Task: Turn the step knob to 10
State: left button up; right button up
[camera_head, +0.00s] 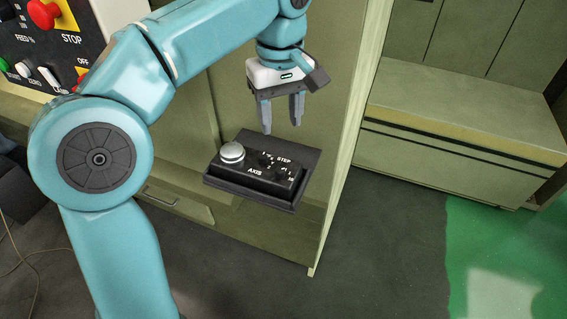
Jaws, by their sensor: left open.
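A small dark control box (235,182) sits in a black tray-like holder on the front of the olive cabinet. A silver round knob or button (232,154) is at its left. The step knob (284,172) is a small dark knob near the STEP label; its pointer is too small to read. A second small dark knob (264,159) is beside the AXIS label. My left gripper (281,128) hangs open and empty above the box, fingers pointing down, apart from it. My right gripper is not in view.
A control panel (20,50) with a red STOP button (45,14) is at the upper left. A low bench (470,110) is at the right. Grey floor (380,270) is clear in front.

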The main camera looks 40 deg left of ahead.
aim_at(280, 170)
pick_arm(q)
jog(key=f, duration=1.2)
jog(key=shift+s+a+b, duration=0.15)
jog(key=shift+s+b, duration=0.15)
jog(key=shift+b, duration=0.1)
jog(key=shift+f, duration=0.3)
jog(key=shift+w+d+f, duration=0.2)
jog(key=shift+w, duration=0.05)
jog(key=shift+s+a, duration=0.1)
jog(key=shift+s, duration=0.05)
jog(key=shift+c, duration=0.8)
grip_shut()
